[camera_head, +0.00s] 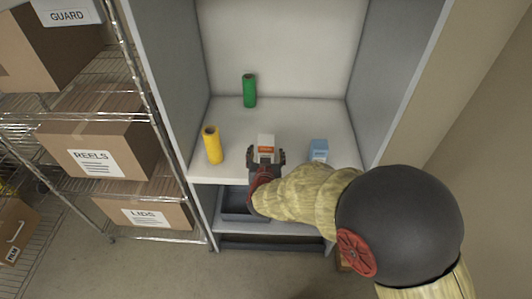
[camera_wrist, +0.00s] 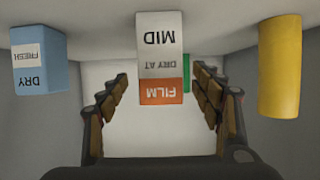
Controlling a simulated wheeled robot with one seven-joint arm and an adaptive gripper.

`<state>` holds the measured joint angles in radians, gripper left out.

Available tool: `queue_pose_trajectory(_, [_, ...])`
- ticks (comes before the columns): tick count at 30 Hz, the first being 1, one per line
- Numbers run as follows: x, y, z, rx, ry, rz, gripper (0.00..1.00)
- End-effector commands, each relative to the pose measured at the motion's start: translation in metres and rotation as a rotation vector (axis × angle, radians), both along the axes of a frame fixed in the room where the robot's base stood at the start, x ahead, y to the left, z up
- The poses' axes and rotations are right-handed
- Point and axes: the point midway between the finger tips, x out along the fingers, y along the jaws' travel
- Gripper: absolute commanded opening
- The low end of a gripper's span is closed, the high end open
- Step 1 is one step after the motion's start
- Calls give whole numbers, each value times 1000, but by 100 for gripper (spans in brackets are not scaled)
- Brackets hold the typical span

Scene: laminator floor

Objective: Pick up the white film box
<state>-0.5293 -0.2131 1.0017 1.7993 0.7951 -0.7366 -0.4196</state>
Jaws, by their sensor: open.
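The white film box (camera_head: 266,141) stands on the shelf, with an orange band on its side. In the wrist view the white film box (camera_wrist: 160,50) appears upside down, with the words MID, DRY AT and FILM. My gripper (camera_head: 266,157) is at the near side of the box, its fingers apart. In the wrist view my gripper's (camera_wrist: 160,88) fingers are spread left and right, with the box between them in the picture. I see a gap on both sides, and cannot tell how far the box reaches in between the fingertips.
A yellow cylinder (camera_head: 212,145) stands left of the box, and a light blue box (camera_head: 319,150) marked DRY FRESH stands to its right. A green cylinder (camera_head: 249,90) stands farther back. Cabinet walls (camera_head: 178,85) close both sides. A grey bin (camera_head: 238,205) sits below the shelf.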

Motion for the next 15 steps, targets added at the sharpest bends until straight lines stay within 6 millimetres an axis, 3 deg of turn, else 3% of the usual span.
queue_pose_trajectory(9, [37, 0, -21, 2, -1, -1, 65])
queue_pose_trajectory(15, [42, 0, -22, 1, 0, 1, 65])
